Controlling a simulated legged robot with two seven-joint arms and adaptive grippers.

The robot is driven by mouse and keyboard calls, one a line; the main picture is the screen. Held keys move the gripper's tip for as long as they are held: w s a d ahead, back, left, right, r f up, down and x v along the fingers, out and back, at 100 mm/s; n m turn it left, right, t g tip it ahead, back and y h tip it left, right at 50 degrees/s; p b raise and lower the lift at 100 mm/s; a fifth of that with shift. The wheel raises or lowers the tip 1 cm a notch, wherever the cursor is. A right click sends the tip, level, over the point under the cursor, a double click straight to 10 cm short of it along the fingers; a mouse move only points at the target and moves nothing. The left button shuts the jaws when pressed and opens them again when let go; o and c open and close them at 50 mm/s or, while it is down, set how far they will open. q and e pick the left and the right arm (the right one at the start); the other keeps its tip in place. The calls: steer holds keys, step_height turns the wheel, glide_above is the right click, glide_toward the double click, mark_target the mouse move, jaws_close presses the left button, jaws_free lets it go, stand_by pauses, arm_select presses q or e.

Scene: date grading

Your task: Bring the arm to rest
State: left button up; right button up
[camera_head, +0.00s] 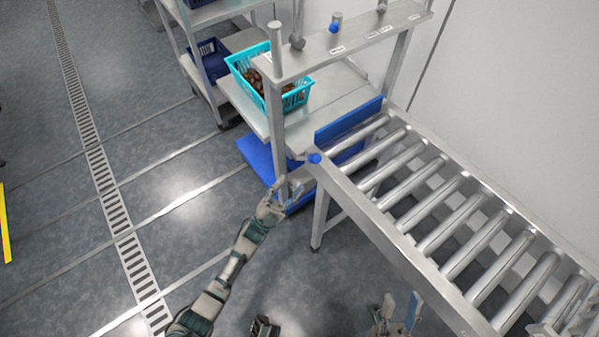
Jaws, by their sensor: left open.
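My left arm (232,262) reaches up from the bottom edge, stretched forward over the floor. My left gripper (287,192) is open, with nothing seen between its fingers. My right gripper (402,302) shows at the bottom edge, left of the conveyor frame. Its fingers stand apart with nothing seen between them, and its arm is mostly out of view.
A roller conveyor (395,232) runs along the right side. A steel stand (277,84) holds a turquoise basket (300,101) of brown dates. A trolley (196,78) stands behind.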

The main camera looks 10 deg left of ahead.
arm_select(q)
steer(key=shift+s+a+f, duration=0.3)
steer(key=shift+s+f, duration=0.1)
steer(key=shift+f, duration=0.15)
steer(key=shift+s, duration=0.1)
